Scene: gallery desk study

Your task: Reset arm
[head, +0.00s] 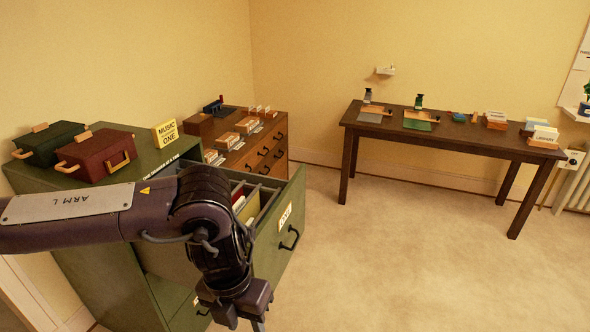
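My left arm (100,205), marked "ARM L", reaches in from the left edge and bends downward at the middle. My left gripper (243,308) points down at the bottom edge of the head view, in front of the green filing cabinet's open drawer (270,242). Its fingertips are cut off by the picture edge, so I cannot see whether it is open or shut or holds anything. My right arm and gripper are not in view.
The green cabinet (152,160) carries a green case (47,142), a red case (97,156) and a yellow "MUSIC ONE" sign (166,133). A wooden drawer cabinet (262,152) stands behind. A dark table (450,138) stands right. The carpet (410,255) between is clear.

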